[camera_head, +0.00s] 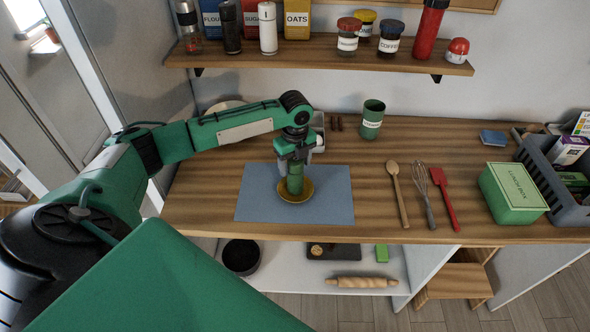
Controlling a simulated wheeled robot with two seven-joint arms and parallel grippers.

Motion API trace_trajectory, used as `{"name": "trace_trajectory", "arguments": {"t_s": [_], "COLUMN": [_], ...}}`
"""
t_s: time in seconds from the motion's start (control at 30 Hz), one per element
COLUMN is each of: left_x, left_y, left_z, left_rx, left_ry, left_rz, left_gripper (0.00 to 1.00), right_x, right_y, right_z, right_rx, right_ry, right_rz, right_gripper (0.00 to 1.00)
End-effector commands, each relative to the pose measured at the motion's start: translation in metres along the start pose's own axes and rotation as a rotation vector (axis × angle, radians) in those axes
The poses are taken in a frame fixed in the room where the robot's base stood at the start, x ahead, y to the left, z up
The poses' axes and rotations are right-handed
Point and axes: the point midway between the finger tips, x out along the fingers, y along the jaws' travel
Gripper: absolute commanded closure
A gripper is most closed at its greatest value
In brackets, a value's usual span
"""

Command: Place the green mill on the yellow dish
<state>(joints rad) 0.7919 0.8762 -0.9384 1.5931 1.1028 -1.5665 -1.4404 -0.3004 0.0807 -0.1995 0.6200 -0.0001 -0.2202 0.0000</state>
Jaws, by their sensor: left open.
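The green mill (295,184) stands upright over the yellow dish (307,194) and appears to rest on it. The dish lies on a blue-grey mat (333,205) on the wooden counter. My left gripper (295,170) points down from above, with its open fingers around the mill's upper part. The fingers and wrist hide the mill's top, and the mill hides the middle of the dish. Whether the fingers touch the mill is too small to tell. My right gripper is out of view.
A green canister (372,120) stands behind the mat. A wooden spoon (397,192), a whisk (424,192), a red spatula (445,195) and a green lunch box (512,192) lie to the right. A shelf (330,52) with jars and mills hangs above the counter.

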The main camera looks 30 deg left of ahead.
Motion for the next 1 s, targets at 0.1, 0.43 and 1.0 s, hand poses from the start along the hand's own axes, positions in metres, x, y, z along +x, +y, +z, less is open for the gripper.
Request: {"name": "trace_trajectory", "arguments": {"t_s": [0.1,0.43,1.0], "left_x": [-0.024,-0.085,-0.096], "left_y": [-0.001,-0.001,0.000], "left_z": [0.001,0.000,0.000], "left_rx": [0.001,0.000,0.000], "left_ry": [-0.002,-0.001,0.001], "left_rz": [-0.006,-0.002,0.001], "left_gripper": [0.35,0.35,0.35], "right_x": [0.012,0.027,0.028], "right_y": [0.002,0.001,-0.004], "right_z": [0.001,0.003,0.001], "right_rx": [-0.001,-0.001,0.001], "right_ry": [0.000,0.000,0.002], "right_rz": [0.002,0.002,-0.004], "right_gripper": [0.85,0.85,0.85]}}
